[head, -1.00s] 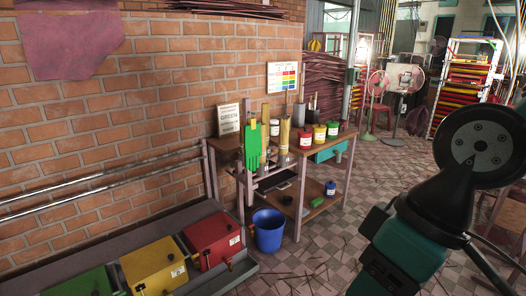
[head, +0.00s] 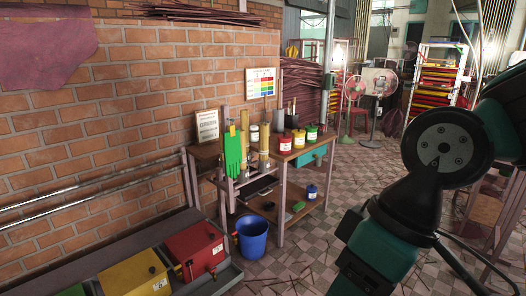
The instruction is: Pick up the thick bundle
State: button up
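Several tan upright stick-like bundles stand at the left end of a wooden workbench (head: 208,152). One tan bundle (head: 264,142) stands at its front edge beside a green glove (head: 232,154); another stands behind the glove. I cannot tell for certain which one is the thick bundle. The glove partly hides the one behind it. My arm's dark and teal links fill the right side of the head view. My gripper is not in view.
A blue bucket (head: 252,238) stands on the floor by the bench's left leg. Red (head: 195,250) and yellow (head: 134,274) boxes sit on a low grey platform at lower left. Paint-like pots, including a red one (head: 285,144), stand on the bench.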

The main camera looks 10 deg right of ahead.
aim_at(264, 128)
jog(key=z, duration=0.2)
jog(key=k, duration=0.4)
jog(key=u, duration=1.55)
jog(key=i, duration=1.8)
jog(key=z, duration=0.7)
